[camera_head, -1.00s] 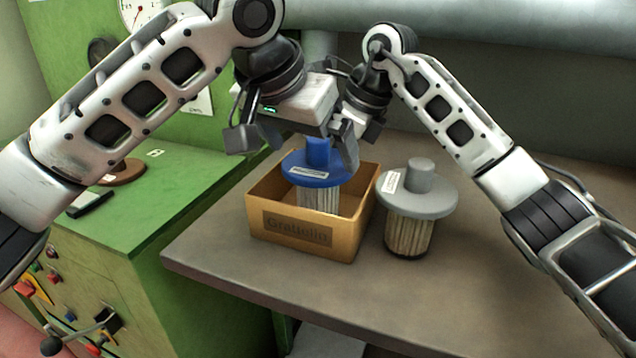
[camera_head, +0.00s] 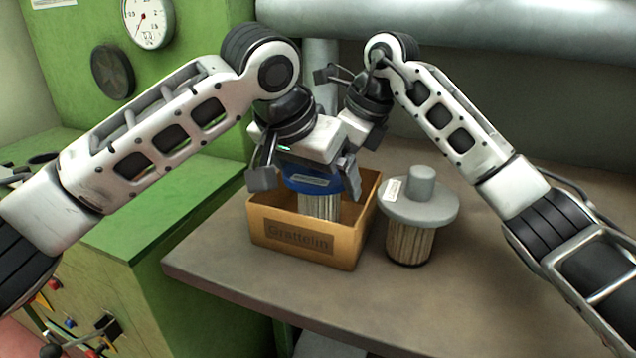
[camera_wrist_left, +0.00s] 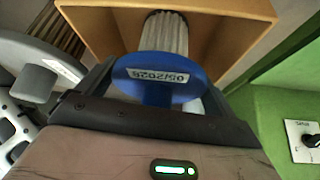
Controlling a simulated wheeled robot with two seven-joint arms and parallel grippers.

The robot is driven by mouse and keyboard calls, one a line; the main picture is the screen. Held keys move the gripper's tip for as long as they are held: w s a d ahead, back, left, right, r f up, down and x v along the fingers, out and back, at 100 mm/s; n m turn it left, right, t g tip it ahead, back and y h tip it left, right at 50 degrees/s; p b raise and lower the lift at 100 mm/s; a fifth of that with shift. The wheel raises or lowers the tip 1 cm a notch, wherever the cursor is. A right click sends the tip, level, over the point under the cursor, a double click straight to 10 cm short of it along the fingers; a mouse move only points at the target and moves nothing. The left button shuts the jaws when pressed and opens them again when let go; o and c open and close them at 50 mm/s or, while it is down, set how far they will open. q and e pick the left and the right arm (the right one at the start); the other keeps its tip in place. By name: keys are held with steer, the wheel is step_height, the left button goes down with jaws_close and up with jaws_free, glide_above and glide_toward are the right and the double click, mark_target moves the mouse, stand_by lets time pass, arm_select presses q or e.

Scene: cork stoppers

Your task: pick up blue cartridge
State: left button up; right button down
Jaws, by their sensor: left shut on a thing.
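The blue cartridge (camera_head: 314,181) has a wide blue cap with a white label and a pale pleated body. It stands in the open cardboard box (camera_head: 262,239), whose front wall hides its lower part. My left gripper (camera_head: 305,174) is over the cap and shut on the cartridge; its body hides the top knob in the head view. The left wrist view shows the blue cap (camera_wrist_left: 170,92) between the dark fingers, with the pleats inside the box. My right gripper (camera_head: 338,76) is behind the left one, largely hidden.
A grey-capped cartridge (camera_head: 422,212) stands on the brown table (camera_head: 480,270) just right of the box. A green cabinet (camera_head: 140,215) is to the left, and a large pipe (camera_head: 480,35) runs along the back. The table's front right is clear.

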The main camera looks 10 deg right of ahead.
mark_target(305, 180)
arm_select(q)
steer(key=shift+r, duration=0.25)
steer(key=s+a+r, duration=0.2)
steer(key=s+a, duration=0.1)
step_height(305, 180, up, 13)
steer(key=shift+w+f, duration=0.1)
steer(key=shift+f, duration=0.1)
arm_select(e)
steer(key=c, duration=1.6)
jaws_free()
steer(key=shift+o, duration=0.2)
